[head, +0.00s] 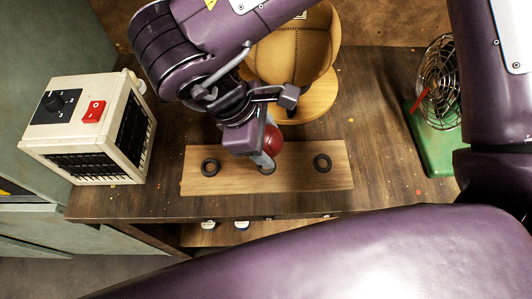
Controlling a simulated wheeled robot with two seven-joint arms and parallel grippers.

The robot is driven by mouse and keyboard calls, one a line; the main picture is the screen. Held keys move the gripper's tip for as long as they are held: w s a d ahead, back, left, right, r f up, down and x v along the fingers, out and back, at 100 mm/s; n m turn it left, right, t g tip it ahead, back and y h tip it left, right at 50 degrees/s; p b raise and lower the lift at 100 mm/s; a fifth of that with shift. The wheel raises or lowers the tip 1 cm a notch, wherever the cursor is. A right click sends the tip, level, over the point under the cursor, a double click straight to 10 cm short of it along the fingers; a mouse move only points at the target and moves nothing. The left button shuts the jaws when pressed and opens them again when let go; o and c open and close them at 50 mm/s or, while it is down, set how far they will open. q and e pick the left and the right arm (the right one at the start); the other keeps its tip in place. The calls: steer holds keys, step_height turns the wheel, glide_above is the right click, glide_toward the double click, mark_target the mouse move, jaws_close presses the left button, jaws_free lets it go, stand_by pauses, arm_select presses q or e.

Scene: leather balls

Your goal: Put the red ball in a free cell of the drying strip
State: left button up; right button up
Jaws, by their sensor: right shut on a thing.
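The red ball (274,139) is held between the fingers of my right gripper (268,146), which is shut on it. The gripper and arm cover part of the ball. The drying strip (238,183) is a light wooden board on the table with dark ring cells. The left ring (210,168) and the right ring (322,163) are empty. The middle ring (267,170) is mostly hidden under a fingertip. The ball shows just behind the middle ring; I cannot tell its height above the strip. My left gripper is not in view.
A cream box with a red switch (94,111) stands left of the strip. A tan leather form (290,52) on a round wooden base (318,100) stands behind it. A fan (438,75) on a green base (432,146) stands right. The table's front edge is close below the strip.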

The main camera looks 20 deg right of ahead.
steer(key=shift+f, duration=2.85)
steer(key=shift+s+f, duration=0.1)
steer(key=o, duration=1)
steer(key=shift+o, duration=0.2)
steer(key=v, duration=1.2)
